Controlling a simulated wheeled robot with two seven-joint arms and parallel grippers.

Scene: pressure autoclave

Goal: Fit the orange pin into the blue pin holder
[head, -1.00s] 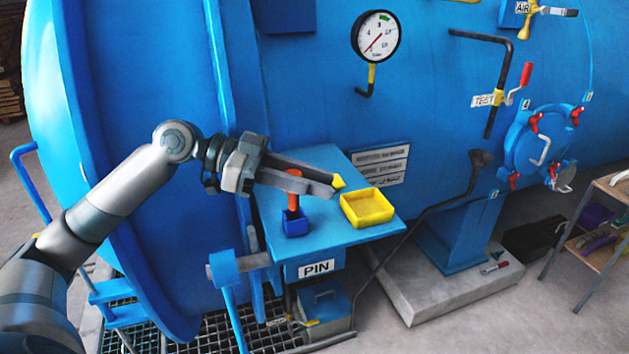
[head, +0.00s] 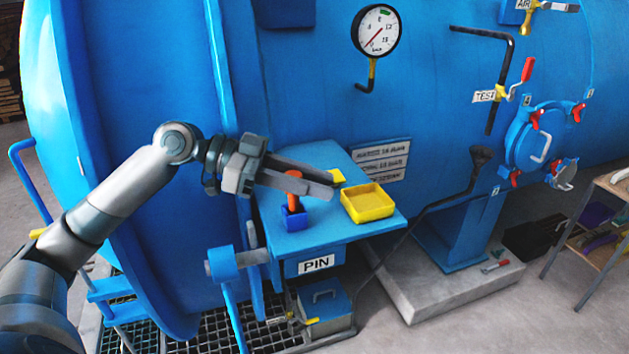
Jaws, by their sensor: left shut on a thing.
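The orange pin (head: 293,202) stands roughly upright, with its lower end at the blue pin holder (head: 295,219) on the blue table. I cannot tell whether it sits inside the holder or just above or behind its rim. My left gripper (head: 331,189) reaches in from the left above the table. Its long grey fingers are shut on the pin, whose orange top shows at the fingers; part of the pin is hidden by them. My right gripper is not in view.
A yellow tray (head: 368,203) stands on the table to the right of the holder. A small yellow piece (head: 338,176) shows beside the fingertips. A plate marked PIN (head: 317,263) is on the table's front. The large blue autoclave (head: 330,90) rises behind.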

